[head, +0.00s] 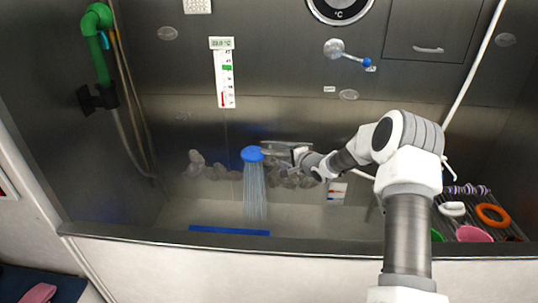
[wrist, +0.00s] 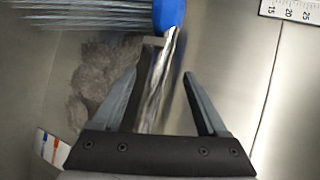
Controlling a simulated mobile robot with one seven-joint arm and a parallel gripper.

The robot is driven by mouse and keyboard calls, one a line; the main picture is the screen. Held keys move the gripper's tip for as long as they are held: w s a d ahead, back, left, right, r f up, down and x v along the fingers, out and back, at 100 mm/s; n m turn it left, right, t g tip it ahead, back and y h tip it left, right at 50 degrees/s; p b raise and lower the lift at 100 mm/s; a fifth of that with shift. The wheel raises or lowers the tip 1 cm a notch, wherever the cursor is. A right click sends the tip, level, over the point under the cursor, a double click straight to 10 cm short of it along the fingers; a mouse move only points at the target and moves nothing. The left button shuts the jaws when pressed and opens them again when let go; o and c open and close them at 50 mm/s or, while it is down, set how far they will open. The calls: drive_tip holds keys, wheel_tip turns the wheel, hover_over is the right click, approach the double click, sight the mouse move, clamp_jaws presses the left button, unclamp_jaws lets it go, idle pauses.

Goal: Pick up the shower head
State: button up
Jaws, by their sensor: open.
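The shower head has a blue round face (head: 252,154) in the middle of the tub area in the head view, with water streaming straight down from it. In the wrist view its blue end (wrist: 170,14) is at the top, just beyond the fingertips. Its shiny metal handle (wrist: 158,88) runs down between the two fingers. My gripper (wrist: 168,46) is open around the handle, with a gap on the right side; contact on the left cannot be told. In the head view my gripper (head: 282,149) reaches in from the right, and it partly hides the handle.
Grey-brown fluffy clumps (wrist: 98,85) lie behind the spray. A wall thermometer (head: 224,75) and a lever tap (head: 347,53) are on the steel wall. A rack at right holds an orange ring (head: 492,215) and a pink bowl (head: 473,234). The tub's front edge (head: 160,240) lies nearer me.

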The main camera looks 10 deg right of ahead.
sight(277, 153)
drive_tip(key=shift+x, duration=1.3)
drive_tip(key=c, duration=1.2)
drive_tip(key=shift+f, duration=0.1)
clamp_jaws()
